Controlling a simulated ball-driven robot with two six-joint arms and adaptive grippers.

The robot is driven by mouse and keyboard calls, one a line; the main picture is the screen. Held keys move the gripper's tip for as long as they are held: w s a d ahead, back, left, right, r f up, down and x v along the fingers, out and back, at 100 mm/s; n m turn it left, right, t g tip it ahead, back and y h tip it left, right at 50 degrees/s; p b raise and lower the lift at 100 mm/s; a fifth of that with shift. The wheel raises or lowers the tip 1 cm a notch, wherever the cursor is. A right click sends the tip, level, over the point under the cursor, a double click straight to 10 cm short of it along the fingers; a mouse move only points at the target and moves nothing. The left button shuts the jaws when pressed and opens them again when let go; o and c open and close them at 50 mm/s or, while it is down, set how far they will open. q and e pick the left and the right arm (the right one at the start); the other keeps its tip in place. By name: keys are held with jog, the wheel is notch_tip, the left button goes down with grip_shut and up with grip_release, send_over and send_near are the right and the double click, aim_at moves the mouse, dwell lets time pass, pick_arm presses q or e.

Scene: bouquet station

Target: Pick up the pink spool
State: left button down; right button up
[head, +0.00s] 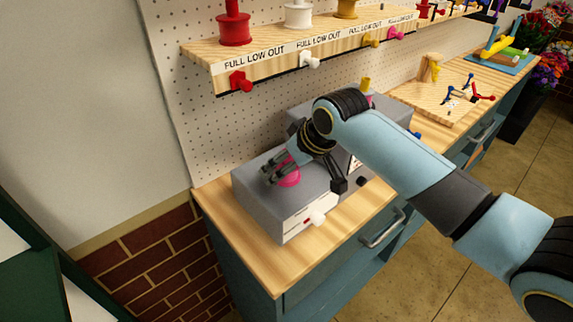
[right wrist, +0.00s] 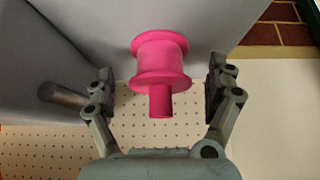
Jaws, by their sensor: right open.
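The pink spool (head: 289,177) sits on top of the grey box (head: 257,201) on the wooden bench. In the right wrist view the pink spool (right wrist: 160,57) shows whole, with a flange at each end and a short peg pointing towards my wrist. My right gripper (head: 283,170) is open, reaching down over the box with its fingers around the spool. In the right wrist view the right gripper (right wrist: 163,87) has one finger on each side of the spool, with a gap on both sides. My left gripper is not in view.
A shelf (head: 300,50) above holds red, white and yellow spools, with coloured knobs along its front. A wooden board (head: 437,101) with small coloured parts lies further right. Bare bench (head: 262,262) shows in front.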

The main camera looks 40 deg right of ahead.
jog(key=shift+w+f, duration=0.1)
jog(key=shift+f, duration=0.1)
jog(key=shift+r, duration=0.15)
jog(key=c, duration=1.4)
